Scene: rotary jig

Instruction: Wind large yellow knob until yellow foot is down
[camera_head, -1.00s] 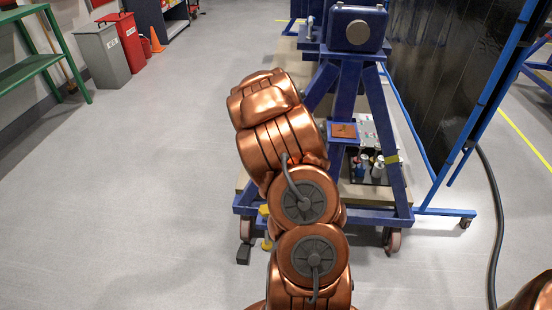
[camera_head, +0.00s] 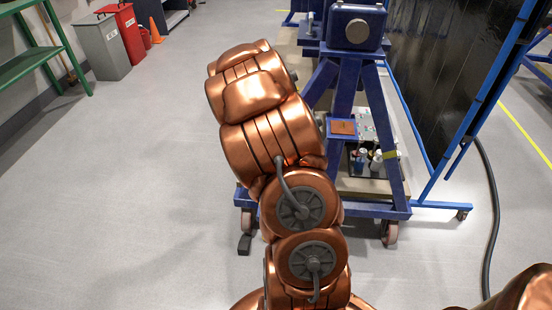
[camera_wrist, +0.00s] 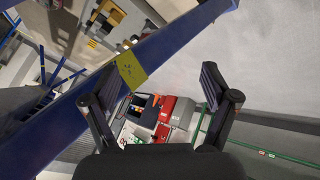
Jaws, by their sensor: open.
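My gripper (camera_wrist: 158,75) is open and empty in the wrist view, with its two dark fingers wide apart. In the head view it is hidden behind my copper arm. The large yellow knob and the yellow foot cannot be made out in the head view; my arm covers the lower left corner of the blue jig stand (camera_head: 384,211). In the wrist view a blue beam (camera_wrist: 72,114) with a yellow label (camera_wrist: 131,71) crosses beside the left finger; I cannot tell whether they touch. A small yellow part (camera_wrist: 108,17) shows at the top; I cannot tell what it is.
A dark block (camera_head: 245,244) lies on the floor by the stand's left wheel. Bottles (camera_head: 376,162) stand on the stand's lower shelf. A blue-framed dark screen (camera_head: 440,85) is at the right, with a cable (camera_head: 492,220) on the floor. The floor at left is clear.

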